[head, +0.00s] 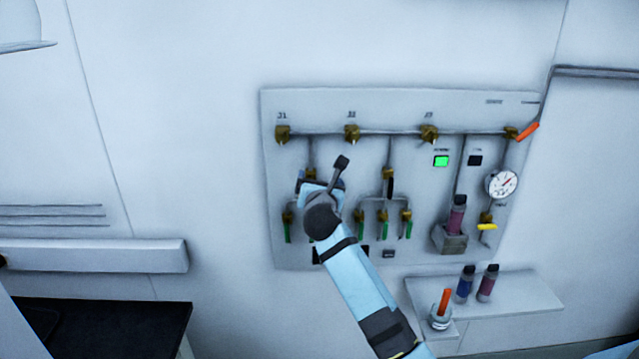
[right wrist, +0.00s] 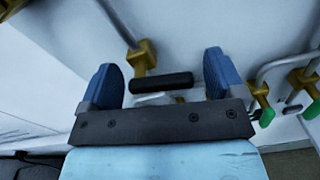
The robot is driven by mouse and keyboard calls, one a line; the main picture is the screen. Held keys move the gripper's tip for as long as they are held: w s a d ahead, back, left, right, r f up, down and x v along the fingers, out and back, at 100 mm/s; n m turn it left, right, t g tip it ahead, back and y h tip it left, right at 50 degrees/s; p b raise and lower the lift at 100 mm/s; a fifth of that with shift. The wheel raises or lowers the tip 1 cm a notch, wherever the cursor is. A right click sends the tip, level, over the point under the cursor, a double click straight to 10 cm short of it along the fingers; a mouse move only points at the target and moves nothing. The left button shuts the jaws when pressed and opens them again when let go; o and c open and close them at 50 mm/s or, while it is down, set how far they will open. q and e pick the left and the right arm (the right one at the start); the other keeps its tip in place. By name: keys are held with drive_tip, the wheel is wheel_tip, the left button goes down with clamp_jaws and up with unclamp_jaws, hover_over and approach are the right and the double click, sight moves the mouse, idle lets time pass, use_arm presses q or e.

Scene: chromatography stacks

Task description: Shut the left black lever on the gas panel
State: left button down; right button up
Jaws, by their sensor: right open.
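The gas panel (head: 345,105) is a pale board on the wall with brass valves and pipes. Its left black lever (right wrist: 160,83) shows in the right wrist view, lying nearly level across the picture below a brass valve body (right wrist: 143,57). My right gripper (right wrist: 161,78) is open, with one blue finger to each side of the lever. I see no clear contact, and the depth between fingers and lever is hard to judge. In the head view my right gripper (head: 318,187) covers most of the left black lever. The other black lever (head: 389,187) hangs upright below its brass valve. My left gripper is not in view.
Green-handled valves (head: 408,228) sit low on the panel near my right arm. A pressure gauge (head: 501,184), a yellow handle (head: 487,227) and an orange handle (head: 527,131) are at the right. A shelf (head: 535,292) below holds bottles. The wall left of the panel is clear.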

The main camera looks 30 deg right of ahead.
drive_tip(key=shift+c, duration=0.2)
drive_tip(key=c, duration=0.9)
drive_tip(key=n+p, duration=0.1)
drive_tip(key=p, duration=0.1)
drive_tip(key=r+n+p, duration=0.1)
drive_tip(key=p, duration=0.1)
drive_tip(key=shift+p, duration=0.35)
drive_tip(key=shift+f+n, duration=0.15)
drive_tip(key=shift+n, duration=0.45)
drive_tip(key=shift+f, duration=0.1)
drive_tip(key=o, duration=0.9)
drive_tip(key=shift+o, duration=0.2)
